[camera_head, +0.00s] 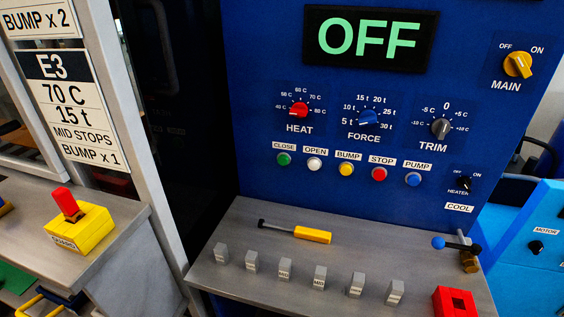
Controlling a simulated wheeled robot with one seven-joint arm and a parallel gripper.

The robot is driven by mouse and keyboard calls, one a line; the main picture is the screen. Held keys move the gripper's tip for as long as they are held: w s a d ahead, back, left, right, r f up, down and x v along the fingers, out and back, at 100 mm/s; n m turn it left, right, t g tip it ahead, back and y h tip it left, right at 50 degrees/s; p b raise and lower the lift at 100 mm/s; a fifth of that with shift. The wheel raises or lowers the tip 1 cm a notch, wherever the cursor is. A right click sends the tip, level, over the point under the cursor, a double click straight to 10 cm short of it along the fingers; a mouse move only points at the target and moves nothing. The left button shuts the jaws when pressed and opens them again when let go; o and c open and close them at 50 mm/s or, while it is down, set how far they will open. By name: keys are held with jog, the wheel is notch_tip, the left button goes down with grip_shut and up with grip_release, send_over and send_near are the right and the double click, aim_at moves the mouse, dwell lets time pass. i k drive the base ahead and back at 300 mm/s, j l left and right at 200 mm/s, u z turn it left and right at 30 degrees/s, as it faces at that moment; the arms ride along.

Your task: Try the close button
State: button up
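The close button (284,159) is a small green round button on the blue panel, under a white label reading CLOSE. It is the leftmost in a row of coloured buttons. To its right are the white OPEN button (314,164), the yellow BUMP button (346,169), the red STOP button (379,174) and the blue PUMP button (413,179). The display (370,38) above reads OFF in green letters. The yellow MAIN knob (517,65) is at the upper right, between OFF and ON marks; its setting is unclear. My gripper is not in view.
The grey shelf (225,285) below holds several small grey blocks, a yellow-handled tool (312,235), a blue-knobbed lever (440,243) and a red block (455,302). At left are a grey post, a yellow GUARD box (90,228) with a red switch, and a sign (70,110) reading E3.

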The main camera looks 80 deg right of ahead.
aim_at(283, 160)
jog(key=i+j, duration=0.4)
jog(key=z, duration=2.15)
